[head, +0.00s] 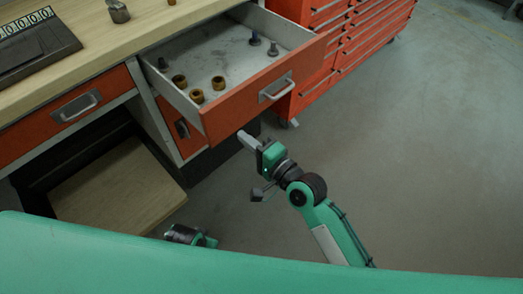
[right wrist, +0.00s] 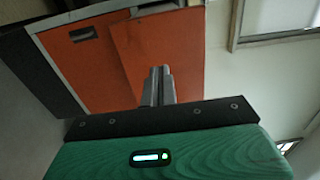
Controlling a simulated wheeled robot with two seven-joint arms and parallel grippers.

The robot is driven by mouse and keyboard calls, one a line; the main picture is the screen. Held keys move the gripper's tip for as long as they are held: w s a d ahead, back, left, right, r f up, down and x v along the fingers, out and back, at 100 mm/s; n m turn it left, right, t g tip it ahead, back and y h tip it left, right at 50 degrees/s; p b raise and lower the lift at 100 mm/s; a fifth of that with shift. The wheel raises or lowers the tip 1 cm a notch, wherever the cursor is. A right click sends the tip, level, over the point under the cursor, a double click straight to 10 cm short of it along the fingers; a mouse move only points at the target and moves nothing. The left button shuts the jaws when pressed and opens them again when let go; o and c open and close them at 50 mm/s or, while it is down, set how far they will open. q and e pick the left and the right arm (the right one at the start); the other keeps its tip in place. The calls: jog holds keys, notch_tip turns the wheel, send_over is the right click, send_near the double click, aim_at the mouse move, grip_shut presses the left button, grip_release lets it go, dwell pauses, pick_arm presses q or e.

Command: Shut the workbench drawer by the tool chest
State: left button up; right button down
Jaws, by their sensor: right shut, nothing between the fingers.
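The workbench drawer (head: 262,95) is pulled well out, its orange front facing right and toward me, with a metal bar handle (head: 276,88). Inside it lie several brass rings and a few dark bolt-like pieces. My left gripper does not show; only a small dark and green arm part appears low in the head view.
The red tool chest (head: 345,40) on casters stands right behind the drawer. The wooden workbench top (head: 130,40) is at the upper left, with another shut drawer (head: 70,115) below. A lower wooden shelf (head: 115,185) is under the bench. The floor at right is clear.

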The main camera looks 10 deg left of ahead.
aim_at(225, 122)
jog(key=x, duration=0.5)
jog(key=shift+w+a, duration=0.1)
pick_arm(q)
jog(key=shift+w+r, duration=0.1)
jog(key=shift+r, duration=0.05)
pick_arm(e)
jog(key=shift+w, duration=0.1)
